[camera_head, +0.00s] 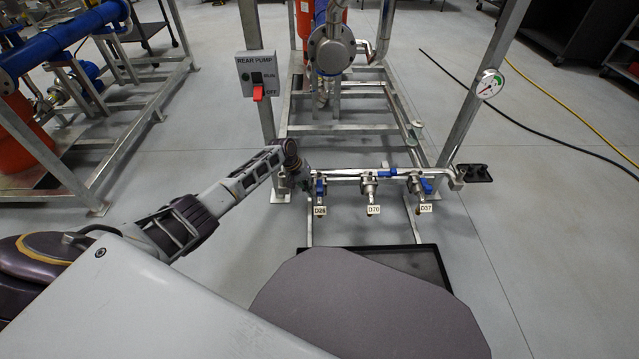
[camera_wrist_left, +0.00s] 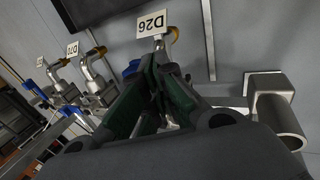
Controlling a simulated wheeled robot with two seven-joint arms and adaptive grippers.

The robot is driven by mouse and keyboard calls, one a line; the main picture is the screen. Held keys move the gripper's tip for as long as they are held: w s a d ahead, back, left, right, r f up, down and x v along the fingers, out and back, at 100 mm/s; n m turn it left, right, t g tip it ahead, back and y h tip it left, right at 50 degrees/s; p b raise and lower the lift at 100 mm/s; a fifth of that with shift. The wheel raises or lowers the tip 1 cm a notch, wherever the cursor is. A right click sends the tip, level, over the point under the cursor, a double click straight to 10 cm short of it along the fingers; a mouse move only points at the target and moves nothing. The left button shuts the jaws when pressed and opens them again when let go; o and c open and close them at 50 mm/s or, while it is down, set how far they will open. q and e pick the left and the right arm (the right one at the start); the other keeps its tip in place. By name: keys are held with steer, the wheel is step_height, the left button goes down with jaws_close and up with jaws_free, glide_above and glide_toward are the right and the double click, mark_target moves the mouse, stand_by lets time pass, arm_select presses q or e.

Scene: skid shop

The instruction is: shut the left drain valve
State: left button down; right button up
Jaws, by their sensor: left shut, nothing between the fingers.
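The left drain valve (camera_head: 320,187), tagged D26, is at the left end of the low horizontal pipe. Its blue lever looks roughly in line with its outlet in the head view. In the left wrist view the D26 tag (camera_wrist_left: 152,23) is just beyond the fingertips, and only a bit of blue lever (camera_wrist_left: 131,68) shows beside the fingers. My left gripper (camera_head: 303,178) is right beside the valve on its left; its dark green fingers (camera_wrist_left: 158,65) are shut and empty. I cannot tell whether they touch the lever. My right gripper is out of view.
Valves D70 (camera_head: 370,187) and D37 (camera_head: 421,185) are along the same pipe to the right, with blue levers. A black tray (camera_head: 425,262) lies on the floor below. A post with the rear pump switch (camera_head: 258,75) rises behind my left gripper.

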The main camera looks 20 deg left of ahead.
mark_target(322, 190)
arm_select(q)
steer(key=shift+w+d, duration=0.15)
steer(key=shift+d, duration=0.45)
steer(key=shift+w+d, duration=0.15)
steer(key=shift+d, duration=0.4)
steer(key=shift+w+d, duration=0.55)
steer(key=shift+d, duration=0.4)
steer(key=shift+w+d, duration=0.1)
steer(key=shift+w+d+b, duration=0.35)
steer(key=shift+w+d, duration=0.3)
steer(key=shift+d, duration=0.1)
